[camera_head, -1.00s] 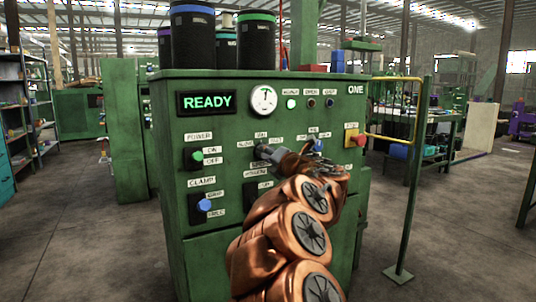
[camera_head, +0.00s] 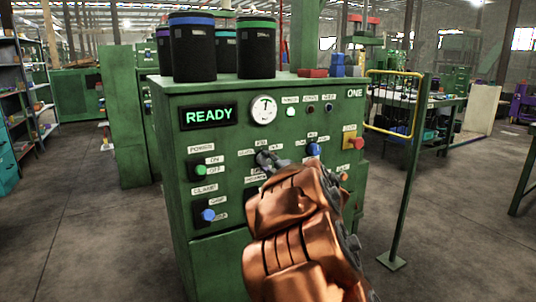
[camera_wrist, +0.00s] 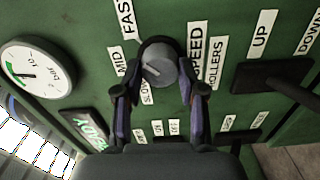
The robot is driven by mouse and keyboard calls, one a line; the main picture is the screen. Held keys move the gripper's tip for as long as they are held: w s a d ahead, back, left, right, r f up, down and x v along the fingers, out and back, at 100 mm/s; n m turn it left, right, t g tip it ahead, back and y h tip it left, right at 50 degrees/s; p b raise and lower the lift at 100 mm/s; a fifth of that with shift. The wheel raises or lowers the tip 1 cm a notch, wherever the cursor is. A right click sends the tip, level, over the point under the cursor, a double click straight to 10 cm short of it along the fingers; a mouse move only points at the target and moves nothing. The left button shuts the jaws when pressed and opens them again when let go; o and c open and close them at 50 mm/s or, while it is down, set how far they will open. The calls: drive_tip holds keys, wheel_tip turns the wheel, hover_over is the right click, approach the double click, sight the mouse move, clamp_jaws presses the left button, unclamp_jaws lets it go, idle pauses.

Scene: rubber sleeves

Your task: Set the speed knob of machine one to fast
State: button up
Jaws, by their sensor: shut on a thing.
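Machine one (camera_head: 180,165) is a green cabinet marked ONE, with a READY display (camera_head: 208,116). The speed knob (camera_wrist: 158,66) is round and grey, with a dark base. SLOW (camera_wrist: 146,92), MID (camera_wrist: 118,64) and FAST (camera_wrist: 126,18) labels stand around its left side in the wrist view. My gripper (camera_wrist: 162,88) is shut on the knob, one dark finger on each side. A small light mark shows on the knob's face, but its exact direction is hard to tell.
A blue knob (camera_head: 313,150) and red button (camera_head: 356,143) sit right. A UP/DOWN lever (camera_wrist: 275,80) is close by. A yellow rail (camera_head: 395,72) stands right.

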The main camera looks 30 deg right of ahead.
drive_tip(key=shift+r+m+p, duration=0.1)
drive_tip(key=shift+m+p, duration=0.35)
drive_tip(key=shift+m, duration=0.05)
drive_tip(key=o, duration=1.1)
drive_tip(key=shift+o, duration=0.2)
drive_tip(key=shift+s, duration=0.1)
drive_tip(key=s+a, duration=0.1)
drive_tip(key=s, duration=1)
drive_tip(key=shift+s, duration=0.4)
